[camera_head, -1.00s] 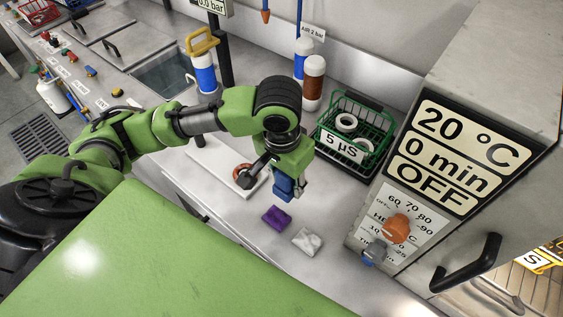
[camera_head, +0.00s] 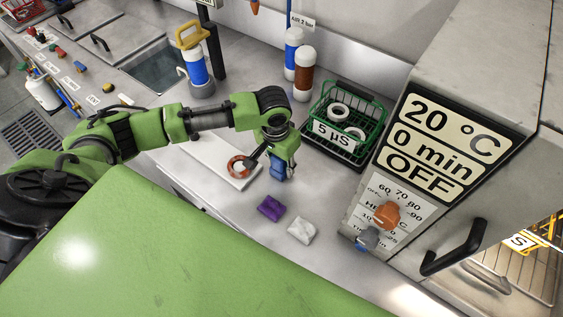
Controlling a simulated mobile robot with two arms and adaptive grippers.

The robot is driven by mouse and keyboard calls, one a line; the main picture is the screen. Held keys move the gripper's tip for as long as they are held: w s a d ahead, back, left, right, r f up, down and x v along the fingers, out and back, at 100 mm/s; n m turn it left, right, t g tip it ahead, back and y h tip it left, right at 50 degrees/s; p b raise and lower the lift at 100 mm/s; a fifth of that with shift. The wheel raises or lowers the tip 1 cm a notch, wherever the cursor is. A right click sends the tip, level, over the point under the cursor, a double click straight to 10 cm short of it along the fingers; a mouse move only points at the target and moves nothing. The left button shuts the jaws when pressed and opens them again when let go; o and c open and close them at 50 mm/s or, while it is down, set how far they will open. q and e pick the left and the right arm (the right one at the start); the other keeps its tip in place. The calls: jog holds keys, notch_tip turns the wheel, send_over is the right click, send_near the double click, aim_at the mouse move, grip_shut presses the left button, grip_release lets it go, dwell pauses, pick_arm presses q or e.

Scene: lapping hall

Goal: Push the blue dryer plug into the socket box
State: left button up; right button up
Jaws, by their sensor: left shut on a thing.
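My left gripper (camera_head: 280,172) hangs over the bench in front of the green basket and is shut on a blue block-like thing, which looks like the blue dryer plug (camera_head: 278,168). The gripper covers part of the plug, and I cannot tell whether the plug touches the bench. A small grey-blue fitting (camera_head: 367,240) sits low on the dryer's front, below an orange knob; I cannot tell if it is the socket box. No other socket box is clear to me. My right gripper is not in view.
A green wire basket (camera_head: 345,125) with white rings stands behind and right of the gripper. A purple cloth (camera_head: 270,208) and a white cloth (camera_head: 302,230) lie in front. A white tray (camera_head: 205,158) with a red ring is to the left. The dryer (camera_head: 440,150) bounds the right.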

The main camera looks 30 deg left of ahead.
pick_arm(q)
jog(key=shift+f, duration=0.1)
jog(key=o, duration=1.2)
jog(key=shift+c, duration=0.2)
